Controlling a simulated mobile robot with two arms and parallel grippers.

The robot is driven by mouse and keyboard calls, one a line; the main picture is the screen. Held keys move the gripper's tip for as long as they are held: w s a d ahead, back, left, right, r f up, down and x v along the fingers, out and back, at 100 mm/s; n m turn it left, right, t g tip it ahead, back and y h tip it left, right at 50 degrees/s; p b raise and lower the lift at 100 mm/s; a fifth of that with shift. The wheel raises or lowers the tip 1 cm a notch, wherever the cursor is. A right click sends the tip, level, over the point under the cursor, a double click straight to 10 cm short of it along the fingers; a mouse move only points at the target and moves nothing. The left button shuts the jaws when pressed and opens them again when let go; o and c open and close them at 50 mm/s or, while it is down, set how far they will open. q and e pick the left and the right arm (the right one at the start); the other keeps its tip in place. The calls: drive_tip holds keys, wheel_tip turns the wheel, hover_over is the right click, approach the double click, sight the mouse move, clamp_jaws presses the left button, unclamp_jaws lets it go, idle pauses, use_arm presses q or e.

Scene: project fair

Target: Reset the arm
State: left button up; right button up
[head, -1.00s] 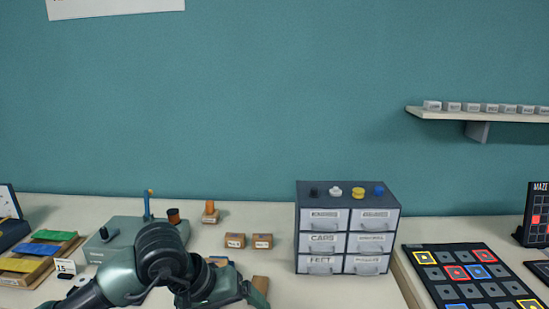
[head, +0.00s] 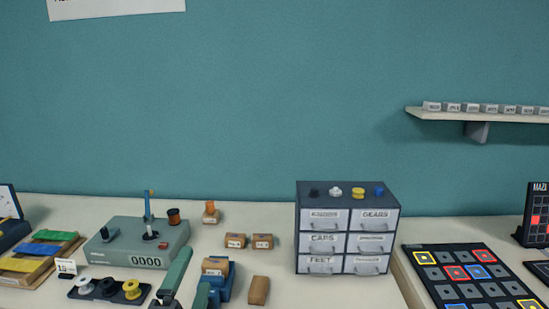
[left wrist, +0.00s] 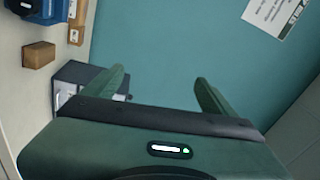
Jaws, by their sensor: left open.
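My left gripper (head: 190,278) shows at the bottom of the head view, left of centre, its green fingers pointing up the picture. In the left wrist view its two fingers (left wrist: 160,80) stand wide apart with nothing between them, and the teal wall shows behind the gap. The rest of the left arm is below the picture edge in the head view. My right gripper is not in view.
A grey machine with a 0000 counter (head: 146,262) and a spool tray (head: 72,293) stand left of the gripper. Small brown boxes (head: 262,241) and a blue holder (head: 226,289) are close to its right. A drawer cabinet (head: 348,228) stands farther right.

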use_arm(q)
drive_tip(key=s+a+f+n+g+y, duration=0.25)
drive_tip(key=s+f+n+g, duration=0.2)
drive_tip(key=f, duration=0.45)
drive_tip(key=s+a+f+n+g+y, duration=0.1)
drive_tip(key=s+a+f+n+g, duration=0.3)
drive_tip(key=f, duration=0.4)
drive_tip(key=s+d+f+n+g+h, duration=0.1)
drive_tip(key=s+f+n+g, duration=0.25)
drive_tip(key=s+f, duration=0.4)
drive_tip(key=s+f+n+g+h, duration=0.1)
drive_tip(key=s+f+n+g, duration=0.3)
drive_tip(key=s, duration=0.6)
wheel_tip(320, 180, down, 28)
drive_tip(key=s+m+g, duration=0.1)
drive_tip(key=s+g, duration=0.1)
drive_tip(key=s+a+f, duration=0.2)
drive_tip(key=s+f, duration=1.2)
drive_tip(key=s, duration=0.2)
drive_tip(key=shift+a+f+g, duration=0.3)
drive_tip(key=shift+g, duration=0.1)
